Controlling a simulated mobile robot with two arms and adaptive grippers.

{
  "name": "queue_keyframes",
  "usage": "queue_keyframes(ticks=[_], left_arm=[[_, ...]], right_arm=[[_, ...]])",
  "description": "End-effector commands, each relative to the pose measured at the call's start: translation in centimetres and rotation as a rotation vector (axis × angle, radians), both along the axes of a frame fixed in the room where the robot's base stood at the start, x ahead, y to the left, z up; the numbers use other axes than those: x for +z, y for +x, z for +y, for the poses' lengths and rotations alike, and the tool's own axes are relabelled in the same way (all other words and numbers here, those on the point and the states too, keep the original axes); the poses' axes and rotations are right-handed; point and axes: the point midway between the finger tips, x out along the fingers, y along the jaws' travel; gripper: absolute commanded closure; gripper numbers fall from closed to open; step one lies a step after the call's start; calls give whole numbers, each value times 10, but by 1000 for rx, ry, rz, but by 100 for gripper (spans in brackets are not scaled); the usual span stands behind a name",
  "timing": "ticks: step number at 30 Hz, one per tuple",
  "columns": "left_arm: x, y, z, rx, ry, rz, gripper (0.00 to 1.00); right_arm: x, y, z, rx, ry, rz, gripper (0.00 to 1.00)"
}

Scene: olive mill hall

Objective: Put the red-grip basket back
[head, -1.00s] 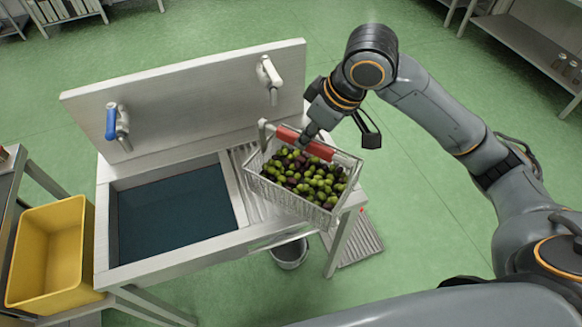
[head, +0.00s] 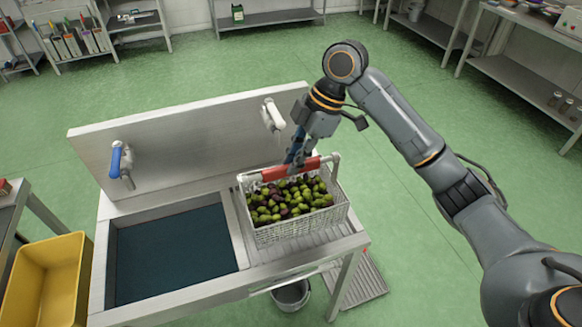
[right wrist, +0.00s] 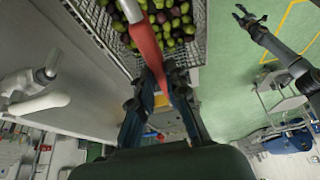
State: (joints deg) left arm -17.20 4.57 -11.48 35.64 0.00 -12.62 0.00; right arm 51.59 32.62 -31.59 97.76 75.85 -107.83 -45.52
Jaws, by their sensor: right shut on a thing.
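The wire basket (head: 300,228), filled with green and dark olives, is level over the ridged drainboard (head: 325,247) right of the sink basin. I cannot tell if its base touches. Its red grip (head: 270,174) spans the top. My right gripper (head: 299,160) is shut on the red grip from above. The right wrist view shows the grip (right wrist: 147,45) running down between the fingers (right wrist: 158,100), with the basket (right wrist: 100,30) at the top. My left gripper (right wrist: 245,16) seems to show small at that view's upper right; its jaw state is unclear. It is outside the head view.
The sink basin (head: 170,255) holds dark water. A blue-handled tap (head: 120,162) and a white tap (head: 272,115) stick out from the backsplash (head: 190,140). A yellow crate (head: 85,270) stands at left. A bucket (head: 290,296) is beneath the sink.

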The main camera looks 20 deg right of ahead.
Motion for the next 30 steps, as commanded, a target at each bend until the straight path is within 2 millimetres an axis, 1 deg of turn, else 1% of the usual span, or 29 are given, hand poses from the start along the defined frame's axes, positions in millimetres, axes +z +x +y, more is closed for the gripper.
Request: queue_keyframes(ticks=[1, 5, 6, 9, 13, 21, 25, 27, 30], left_arm=[[6, 0, 0, 0, 0, -1, 60], [13, 1, 0, 0, 0, -1, 60], [14, 1, 0, 0, 0, -1, 60], [18, 1, 0, 0, 0, -1, 60], [22, 1, 0, 0, 0, -1, 60], [26, 0, 0, 0, 0, 0, 60], [38, 0, 0, 0, 0, 1, 60], [41, 0, 0, 0, 0, 2, 60], [41, -1, 0, 1, 0, 2, 60]], right_arm=[[0, 11, -2, -4, 3, 0, 100], [-11, 37, -8, -4, 3, -1, 100], [-21, 42, -9, -4, 2, 1, 100], [-38, 55, -12, -3, 3, -1, 100], [-55, 69, -15, -2, 2, -2, 100], [-72, 82, -18, -2, 2, -5, 100], [-88, 81, -18, -1, 1, -2, 100], [-96, 82, -18, -2, 1, -2, 100], [-102, 82, -18, -1, 2, -6, 100]])
